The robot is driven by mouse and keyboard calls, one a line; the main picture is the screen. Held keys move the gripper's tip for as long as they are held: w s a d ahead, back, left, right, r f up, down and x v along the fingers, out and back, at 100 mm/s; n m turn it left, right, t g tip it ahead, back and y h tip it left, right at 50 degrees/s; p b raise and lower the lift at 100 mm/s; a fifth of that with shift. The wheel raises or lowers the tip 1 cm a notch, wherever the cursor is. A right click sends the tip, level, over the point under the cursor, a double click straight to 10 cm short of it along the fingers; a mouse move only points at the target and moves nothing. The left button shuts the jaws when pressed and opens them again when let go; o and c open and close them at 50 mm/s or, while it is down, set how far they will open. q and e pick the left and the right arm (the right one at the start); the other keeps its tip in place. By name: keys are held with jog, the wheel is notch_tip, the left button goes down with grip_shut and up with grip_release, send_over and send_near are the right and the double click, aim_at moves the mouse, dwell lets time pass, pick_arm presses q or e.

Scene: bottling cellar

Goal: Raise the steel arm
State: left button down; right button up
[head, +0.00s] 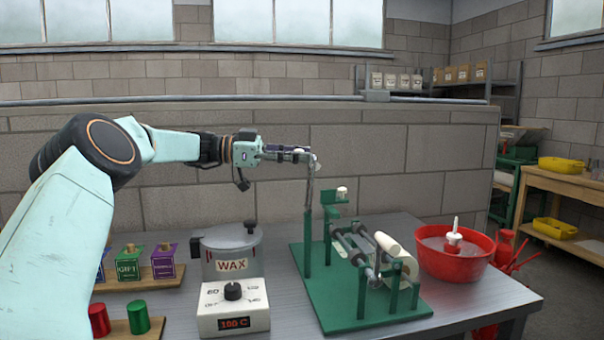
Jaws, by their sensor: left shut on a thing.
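The steel arm (310,190) stands close to upright at the left end of the green machine (362,306), rising from a green post. My left gripper (310,158) reaches in from the left and is shut on the upper end of the steel arm. Its fingers partly hide that end. The machine carries rollers and a pale cylinder lying on its right side. My right gripper is not in view.
A wax pot (232,254) sits behind a white heater reading 100 C. A red bowl (456,254) with a white-and-red object in it stands at the right. Labelled bottles (128,268) and red and green cylinders are at the left. A block wall rises behind.

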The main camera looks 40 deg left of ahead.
pick_arm(q)
jog(key=shift+s+a+f+m+t+h+b, duration=0.2)
jog(key=shift+s+a+f+t+h+b, duration=0.4)
jog(key=shift+b, duration=1.45)
jog(key=shift+s+a+f+m+t+h+b, duration=0.3)
jog(key=shift+s+h+b, duration=0.5)
jog(key=shift+b, duration=1.25)
jog(key=shift+a, duration=0.1)
jog(key=c, duration=1.1)
grip_release()
jog(key=shift+r, duration=0.1)
jog(key=shift+c, duration=0.2)
jog(key=shift+o, duration=0.2)
jog(key=shift+a, duration=0.15)
jog(key=v, duration=1.2)
